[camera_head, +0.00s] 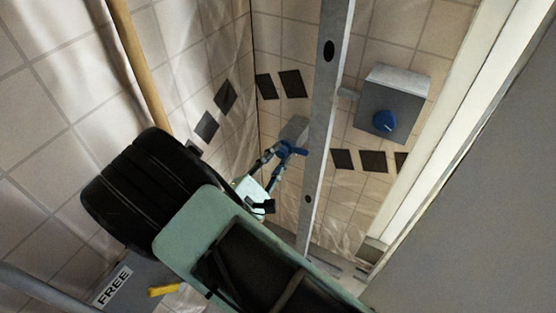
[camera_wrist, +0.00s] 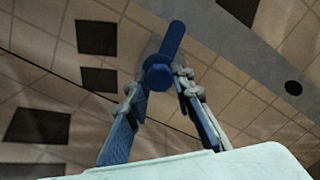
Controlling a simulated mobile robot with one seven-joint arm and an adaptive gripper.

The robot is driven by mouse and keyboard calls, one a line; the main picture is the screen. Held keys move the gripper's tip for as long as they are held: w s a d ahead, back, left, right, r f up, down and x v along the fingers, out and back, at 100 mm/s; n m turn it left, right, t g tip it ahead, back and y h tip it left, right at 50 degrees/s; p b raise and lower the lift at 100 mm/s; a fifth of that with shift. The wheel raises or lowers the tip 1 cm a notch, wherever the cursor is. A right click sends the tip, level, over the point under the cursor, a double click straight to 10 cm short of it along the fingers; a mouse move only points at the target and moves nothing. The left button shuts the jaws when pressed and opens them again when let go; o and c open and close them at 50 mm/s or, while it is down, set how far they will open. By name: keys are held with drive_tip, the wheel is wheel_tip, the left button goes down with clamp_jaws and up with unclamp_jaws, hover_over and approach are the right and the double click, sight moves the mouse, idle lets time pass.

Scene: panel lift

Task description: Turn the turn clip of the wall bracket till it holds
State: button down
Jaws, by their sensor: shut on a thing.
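The blue turn clip (camera_head: 291,149) is at the middle of the head view, in front of a small grey plate (camera_head: 296,129) that looks like part of the wall bracket. In the wrist view the clip (camera_wrist: 158,73) shows a six-sided head, with a blue bar slanting up and right from it. My gripper (camera_head: 277,154) reaches it from the lower left. In the wrist view my gripper (camera_wrist: 160,82) has its fingertips on either side of the clip's head, shut on it. How the clip sits on the bracket behind is hidden.
A long metal strip with holes (camera_head: 328,115) runs close to the right of the clip. Farther right is a grey box (camera_head: 405,102) with a blue knob (camera_head: 383,121). A wooden pole (camera_head: 140,70) stands upper left. A large grey surface (camera_head: 480,210) fills the right.

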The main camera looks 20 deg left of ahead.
drive_tip(key=shift+m+b, duration=0.4)
drive_tip(key=shift+m, duration=0.4)
drive_tip(key=c, duration=1.7)
unclamp_jaws()
drive_tip(key=s, duration=0.7)
drive_tip(key=shift+s+a, duration=0.25)
drive_tip(key=shift+a, duration=0.1)
drive_tip(key=shift+r, duration=0.1)
